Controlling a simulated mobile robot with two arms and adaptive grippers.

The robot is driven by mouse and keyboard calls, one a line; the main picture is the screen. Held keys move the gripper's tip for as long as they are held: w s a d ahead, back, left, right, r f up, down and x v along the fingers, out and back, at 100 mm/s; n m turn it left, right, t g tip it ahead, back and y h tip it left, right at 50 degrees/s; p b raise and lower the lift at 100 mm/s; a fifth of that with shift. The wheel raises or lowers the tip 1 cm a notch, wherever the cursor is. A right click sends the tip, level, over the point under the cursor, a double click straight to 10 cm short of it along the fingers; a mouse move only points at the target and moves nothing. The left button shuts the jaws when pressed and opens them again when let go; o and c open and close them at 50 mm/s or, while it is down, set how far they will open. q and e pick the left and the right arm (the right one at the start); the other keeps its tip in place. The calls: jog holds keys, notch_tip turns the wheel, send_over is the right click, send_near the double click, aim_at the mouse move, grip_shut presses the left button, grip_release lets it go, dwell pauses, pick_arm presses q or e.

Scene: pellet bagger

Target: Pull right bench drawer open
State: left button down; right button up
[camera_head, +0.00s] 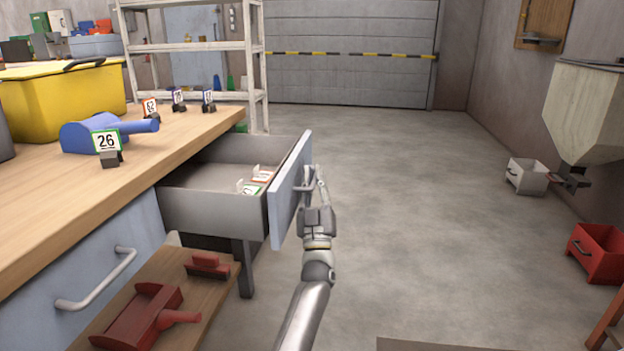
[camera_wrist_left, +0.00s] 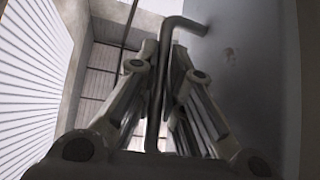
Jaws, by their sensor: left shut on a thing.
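The right bench drawer (camera_head: 211,210) stands out from the bench, with its grey box open to view from above. Its blue-grey front panel (camera_head: 286,204) faces right and carries a bar handle (camera_head: 307,182). My left gripper (camera_head: 315,180) is at the handle, in front of the panel. In the left wrist view the gripper fingers (camera_wrist_left: 165,75) are shut around the bent metal handle bar (camera_wrist_left: 185,22). The drawer holds a few small number tags (camera_head: 250,188). My right gripper is not in view.
The wooden bench top (camera_head: 60,205) carries a yellow crate (camera_head: 60,105), a blue scoop (camera_head: 95,134) and several number tags. The floor (camera_head: 420,200) right of the drawer is clear.

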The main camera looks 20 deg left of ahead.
pick_arm(q)
jog(key=shift+f, duration=0.1)
jog(key=c, duration=1.8)
grip_release()
jog(key=v, duration=0.7)
jog(key=shift+s+d+f, duration=0.1)
jog(key=shift+s+f, duration=0.05)
jog(key=shift+s, duration=0.05)
